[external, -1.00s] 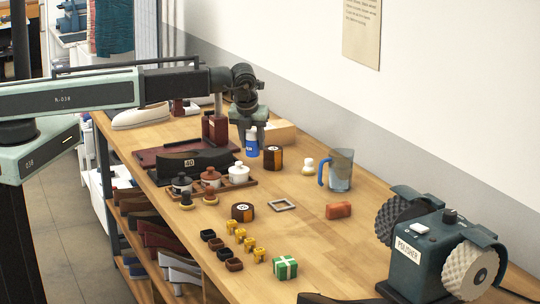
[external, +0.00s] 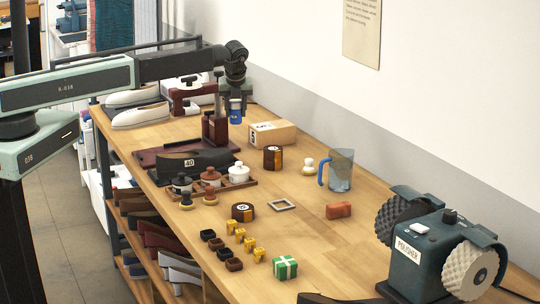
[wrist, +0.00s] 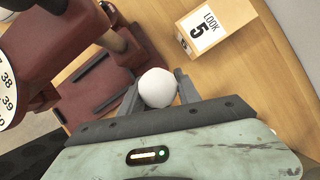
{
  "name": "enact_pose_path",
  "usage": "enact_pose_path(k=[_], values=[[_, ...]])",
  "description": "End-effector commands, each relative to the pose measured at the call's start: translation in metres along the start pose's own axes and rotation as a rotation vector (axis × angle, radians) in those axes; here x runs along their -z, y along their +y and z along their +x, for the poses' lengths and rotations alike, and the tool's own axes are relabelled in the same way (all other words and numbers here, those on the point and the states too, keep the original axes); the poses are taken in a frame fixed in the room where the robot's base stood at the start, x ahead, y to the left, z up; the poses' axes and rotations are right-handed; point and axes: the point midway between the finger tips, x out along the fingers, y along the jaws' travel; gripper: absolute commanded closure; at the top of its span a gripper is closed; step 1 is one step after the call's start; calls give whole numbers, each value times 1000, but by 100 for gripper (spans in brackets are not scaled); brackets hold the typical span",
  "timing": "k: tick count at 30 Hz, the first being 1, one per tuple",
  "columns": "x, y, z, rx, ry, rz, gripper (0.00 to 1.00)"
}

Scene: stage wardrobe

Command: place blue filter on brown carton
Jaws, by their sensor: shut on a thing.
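The blue filter (external: 236,115) is a small blue bottle-like piece with a white top. My gripper (external: 236,104) is shut on it and holds it upright in the air, left of and higher than the carton in the external view. In the wrist view only its round white top (wrist: 157,87) shows between the fingers; its blue body is hidden. In the wrist view the carton (wrist: 230,12), labelled "LOOK 5", is at the top right, apart from the filter.
A dark red stand (external: 215,128) is close below and left of my gripper. A brown-and-black tin (external: 273,158) stands in front of the carton. A blue-handled jug (external: 341,172) and a white-topped piece (external: 308,166) are to the right. White shoes (external: 140,117) are at the left.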

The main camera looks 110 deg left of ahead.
Motion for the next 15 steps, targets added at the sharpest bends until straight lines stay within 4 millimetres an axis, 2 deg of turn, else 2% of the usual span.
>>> enact_pose_path(k=[1, 6, 10, 15], values=[[-10, -20, 8, 0, 0, 0, 100], [-32, -61, 21, 0, 0, 0, 100], [-41, -78, 27, 0, 0, 0, 100], [-43, -82, 28, 0, 0, 0, 100]])
